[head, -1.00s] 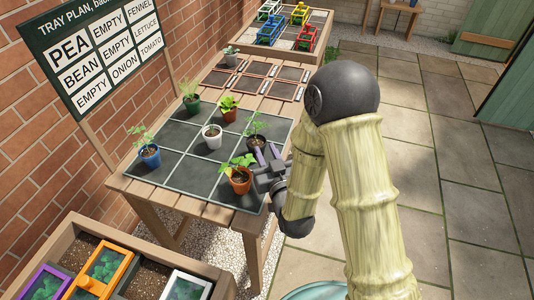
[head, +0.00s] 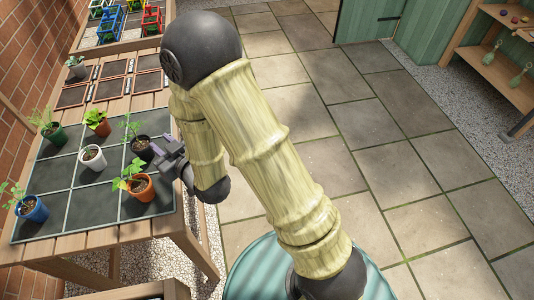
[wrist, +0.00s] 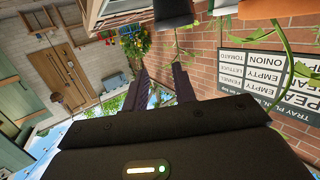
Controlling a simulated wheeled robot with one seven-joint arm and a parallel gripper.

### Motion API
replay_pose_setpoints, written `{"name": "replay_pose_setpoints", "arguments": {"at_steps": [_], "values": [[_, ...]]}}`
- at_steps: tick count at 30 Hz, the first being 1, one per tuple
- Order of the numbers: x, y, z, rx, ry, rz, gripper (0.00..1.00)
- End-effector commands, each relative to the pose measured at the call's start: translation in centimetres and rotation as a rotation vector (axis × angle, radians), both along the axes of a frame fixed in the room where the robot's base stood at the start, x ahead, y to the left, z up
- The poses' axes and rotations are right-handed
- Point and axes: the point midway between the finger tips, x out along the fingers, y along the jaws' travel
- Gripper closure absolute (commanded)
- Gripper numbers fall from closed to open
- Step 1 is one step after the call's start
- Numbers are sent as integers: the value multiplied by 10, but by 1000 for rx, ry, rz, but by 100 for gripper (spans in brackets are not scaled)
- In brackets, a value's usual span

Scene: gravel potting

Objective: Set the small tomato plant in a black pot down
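The small tomato plant in a black pot (head: 140,145) stands upright on the dark gridded tray (head: 33,226), in the middle square of its right-hand column. My gripper (head: 168,155) is beside the pot, on its right, with a small gap. In the wrist view, which is upside down, the two fingers (wrist: 161,75) are apart with nothing between them. The black pot also shows there (wrist: 172,14), beyond the fingertips and clear of them.
An orange pot (head: 140,188) stands just in front of the black one, and a white pot (head: 93,158) to its left. Blue (head: 33,209), green (head: 54,134) and terracotta (head: 99,127) pots share the tray. Right of the table is open paving (head: 350,170).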

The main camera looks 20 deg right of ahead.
Motion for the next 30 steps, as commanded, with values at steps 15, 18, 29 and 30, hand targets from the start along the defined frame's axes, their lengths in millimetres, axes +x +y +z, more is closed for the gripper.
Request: {"name": "replay_pose_setpoints", "arguments": {"at_steps": [15, 18, 29, 30], "values": [[-6, -132, -11, -229, 531, -213, 73], [-21, -159, -9, -256, 643, -260, 73], [-107, -239, 6, -299, 1054, -420, 73], [-115, -243, 8, -299, 1088, -431, 73]]}}
